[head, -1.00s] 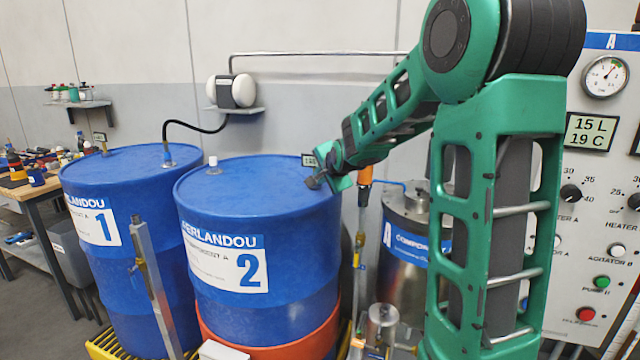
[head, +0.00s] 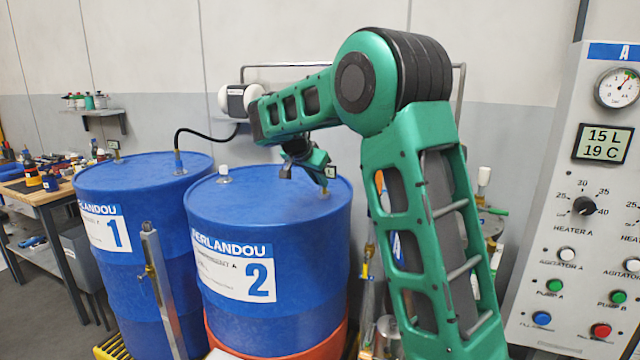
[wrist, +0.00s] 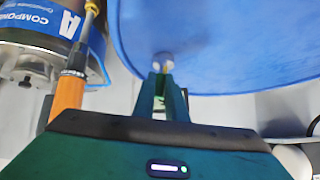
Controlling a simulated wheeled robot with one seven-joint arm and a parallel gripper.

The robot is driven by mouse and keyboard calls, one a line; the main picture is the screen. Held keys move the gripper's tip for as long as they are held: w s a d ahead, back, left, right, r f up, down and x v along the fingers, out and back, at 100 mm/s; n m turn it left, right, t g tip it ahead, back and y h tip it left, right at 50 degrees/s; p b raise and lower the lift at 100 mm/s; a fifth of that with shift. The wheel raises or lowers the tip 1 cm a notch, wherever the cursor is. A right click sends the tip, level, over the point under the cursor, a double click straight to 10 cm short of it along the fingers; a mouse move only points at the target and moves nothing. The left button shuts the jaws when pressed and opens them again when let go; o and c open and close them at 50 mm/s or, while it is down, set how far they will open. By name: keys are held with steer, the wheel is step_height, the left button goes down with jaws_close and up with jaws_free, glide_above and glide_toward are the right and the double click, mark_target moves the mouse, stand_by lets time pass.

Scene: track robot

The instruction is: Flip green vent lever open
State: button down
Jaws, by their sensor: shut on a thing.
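A green lever (head: 497,211) lies about level on the tank top at right, beside a white-capped post and partly behind my arm. It is apart from my gripper. My gripper (head: 322,181) is over the back right of blue drum 2 (head: 225,215), at a small brass fitting (head: 323,191) with a tag. In the wrist view, my gripper's green fingers (wrist: 163,80) are closed, with a bit of yellow between them, in front of a pale round spot on the drum (wrist: 230,45). My fingers hide most of what they hold.
Drum 1 (head: 135,225) stands left of drum 2. A black hose (head: 195,133) arches behind them. An orange-handled part (wrist: 68,95) and the Component A tank (wrist: 40,30) are close beside my gripper. The control panel (head: 565,230) stands at right.

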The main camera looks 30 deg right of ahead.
steer(key=shift+w+a+n+g+h, duration=0.3)
steer(key=shift+r, duration=0.1)
stand_by(0.4)
steer(key=c, duration=2.1)
jaws_free()
steer(key=shift+w, duration=0.1)
steer(key=v, duration=1)
steer(key=shift+a+r, duration=0.2)
steer(key=shift+a, duration=0.05)
